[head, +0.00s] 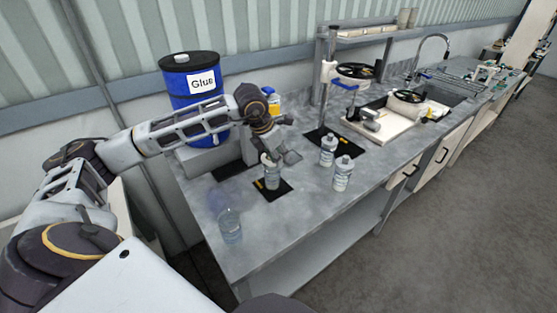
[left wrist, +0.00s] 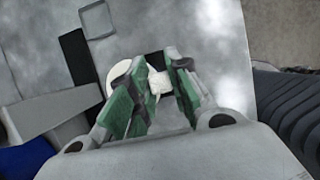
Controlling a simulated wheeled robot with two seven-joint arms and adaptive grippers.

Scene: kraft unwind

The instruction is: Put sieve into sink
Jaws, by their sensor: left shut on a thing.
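My left gripper (head: 274,154) is at the top of a bottle (head: 272,180) standing on a small black mat on the counter. In the left wrist view, the green-padded fingers (left wrist: 157,92) are closed around a small white cap-like piece (left wrist: 158,82). The sink (head: 442,94) is at the far right of the counter, under a curved tap (head: 432,48). I cannot clearly identify a sieve. Round black-and-white items (head: 355,71) and (head: 407,96) stand near the sink, too small to tell. My right gripper is not in view.
Two more bottles (head: 327,150) and (head: 343,174) stand to the right of the gripper. A clear container (head: 230,225) stands near the left front edge. Bare counter lies between them.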

